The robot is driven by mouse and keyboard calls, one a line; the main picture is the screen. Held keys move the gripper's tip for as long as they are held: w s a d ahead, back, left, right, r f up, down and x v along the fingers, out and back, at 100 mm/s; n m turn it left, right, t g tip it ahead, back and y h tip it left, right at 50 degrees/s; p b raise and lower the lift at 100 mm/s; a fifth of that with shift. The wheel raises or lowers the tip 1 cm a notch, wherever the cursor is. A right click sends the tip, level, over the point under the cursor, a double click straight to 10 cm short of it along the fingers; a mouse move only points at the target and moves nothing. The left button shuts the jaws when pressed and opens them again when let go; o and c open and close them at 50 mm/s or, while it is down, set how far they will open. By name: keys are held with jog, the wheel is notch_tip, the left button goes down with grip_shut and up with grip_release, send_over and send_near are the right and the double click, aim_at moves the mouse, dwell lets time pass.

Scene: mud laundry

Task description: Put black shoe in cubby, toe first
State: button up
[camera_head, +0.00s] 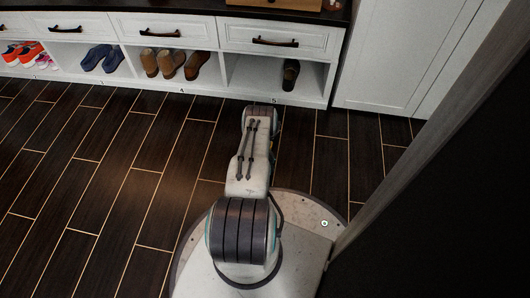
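A single dark, blackish shoe (290,75) stands in the right half of the cubby marked 5 (244,76), under the rightmost drawer. The left half of that cubby is empty. The shoe is small in the picture, and I cannot tell for sure which way its toe points. My arm reaches forward from my base toward the front of this cubby. My gripper is not visible; the far end of the arm hides whatever lies beyond it. I cannot see anything held.
Brown shoes (163,64), blue shoes (101,59) and red-orange shoes (24,54) fill cubbies to the left. A white cabinet (395,55) stands to the right. A dark panel with a grey edge (440,150) is close on my right. The tiled floor (100,190) at left is clear.

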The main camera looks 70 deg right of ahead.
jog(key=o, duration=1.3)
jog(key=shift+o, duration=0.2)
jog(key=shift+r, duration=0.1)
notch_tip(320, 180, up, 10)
